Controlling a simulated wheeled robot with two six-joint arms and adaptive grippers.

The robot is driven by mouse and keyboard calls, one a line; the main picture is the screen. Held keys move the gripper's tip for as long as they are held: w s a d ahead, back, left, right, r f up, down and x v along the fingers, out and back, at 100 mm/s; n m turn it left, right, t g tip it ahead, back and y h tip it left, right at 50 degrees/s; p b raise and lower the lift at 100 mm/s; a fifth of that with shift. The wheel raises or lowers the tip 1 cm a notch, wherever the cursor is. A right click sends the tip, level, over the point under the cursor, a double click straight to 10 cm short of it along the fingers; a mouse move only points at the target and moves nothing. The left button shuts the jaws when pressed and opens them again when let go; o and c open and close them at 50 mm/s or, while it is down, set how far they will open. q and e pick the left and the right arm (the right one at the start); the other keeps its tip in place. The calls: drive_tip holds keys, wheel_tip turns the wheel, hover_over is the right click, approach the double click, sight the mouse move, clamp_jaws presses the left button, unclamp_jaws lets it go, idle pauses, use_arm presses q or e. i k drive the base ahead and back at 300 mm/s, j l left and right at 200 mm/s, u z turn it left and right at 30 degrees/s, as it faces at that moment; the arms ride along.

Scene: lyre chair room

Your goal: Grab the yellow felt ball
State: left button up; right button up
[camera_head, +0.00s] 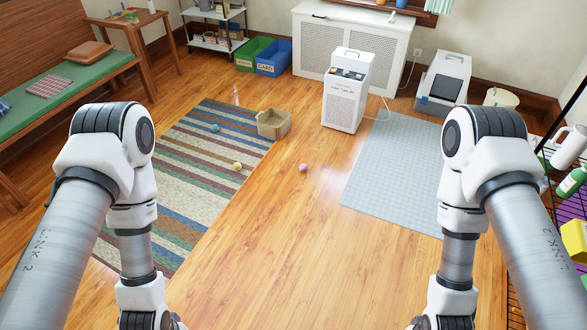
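The yellow felt ball (237,166) is small and round. It lies on the striped rug (215,180), near the rug's right edge, in the middle of the head view. My two arms come in from the left and right, well in front of the ball and apart from it. Both grippers are below the picture's lower edge; only arm links show. A teal ball (215,128) lies farther back on the same rug.
An open cardboard box (273,124) stands at the rug's right edge, behind the yellow ball. A white cabinet unit (346,95) stands farther back. A grey mat (392,170) lies at right. A green bench (65,85) lines the left.

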sight(237, 166)
drive_tip(key=i+l+u, duration=0.9)
drive_tip(key=i+l, duration=0.65)
drive_tip(key=i, duration=0.35)
drive_tip(key=i+l+u, duration=0.15)
drive_tip(key=i+l, duration=0.9)
